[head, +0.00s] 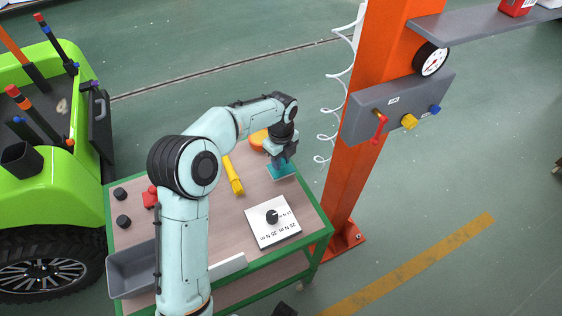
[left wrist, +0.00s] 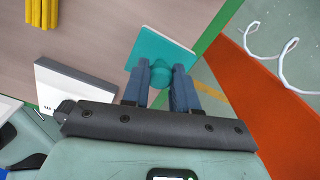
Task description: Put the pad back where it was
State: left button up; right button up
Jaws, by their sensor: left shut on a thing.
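The pad (head: 281,171) is a thin teal square at the right side of the cart top, near its green edge. In the left wrist view the pad (left wrist: 150,51) has a round teal knob (left wrist: 160,76) on it. My left gripper (head: 281,159) is shut on the knob, with one blue-grey finger on each side; it also shows in the left wrist view (left wrist: 160,84). I cannot tell whether the pad rests on the cart top or hangs just above it. My right gripper is not in view.
The cart top (head: 211,204) also bears a yellow tool (head: 233,175), an orange round thing (head: 258,139), a white torque panel (head: 273,222) and a grey bin (head: 132,270). An orange post (head: 353,165) with a coiled white hose stands close to the right.

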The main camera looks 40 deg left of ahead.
pick_arm(q)
jog(key=shift+f, duration=0.4)
jog(key=o, duration=0.9)
jog(key=shift+f, duration=0.15)
notch_tip(320, 180, up, 12)
jog(key=shift+r+p, duration=0.2)
jog(key=shift+p, duration=0.8)
